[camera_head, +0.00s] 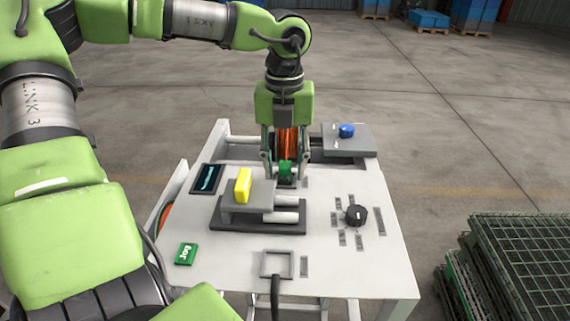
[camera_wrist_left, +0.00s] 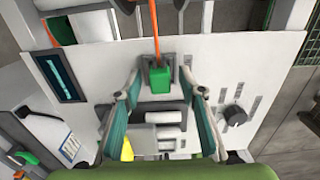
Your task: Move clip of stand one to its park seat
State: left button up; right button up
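My left gripper (camera_head: 285,178) points down at the back middle of the white table. Its fingers are apart, one on each side of a small green block (camera_head: 287,170) with an orange strand rising from it. In the left wrist view the fingertips (camera_wrist_left: 162,72) stand beside the green block (camera_wrist_left: 160,80), with a gap visible on each side. A yellow upright piece (camera_head: 243,185) sits on a grey stand (camera_head: 232,204) with white rollers, left of the gripper. No label shows which piece is the clip. My right gripper is not in view.
A black knob (camera_head: 356,214) with grey marks is on the table's right. A blue knob (camera_head: 347,131) sits on a grey block behind. A dark screen (camera_head: 206,179), a green tag (camera_head: 186,254) and a square frame (camera_head: 277,263) lie around the stand. Green mesh crates (camera_head: 520,262) stand at right.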

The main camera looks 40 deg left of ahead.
pick_arm(q)
notch_tip(320, 180, up, 12)
dwell(0.4)
dwell(0.6)
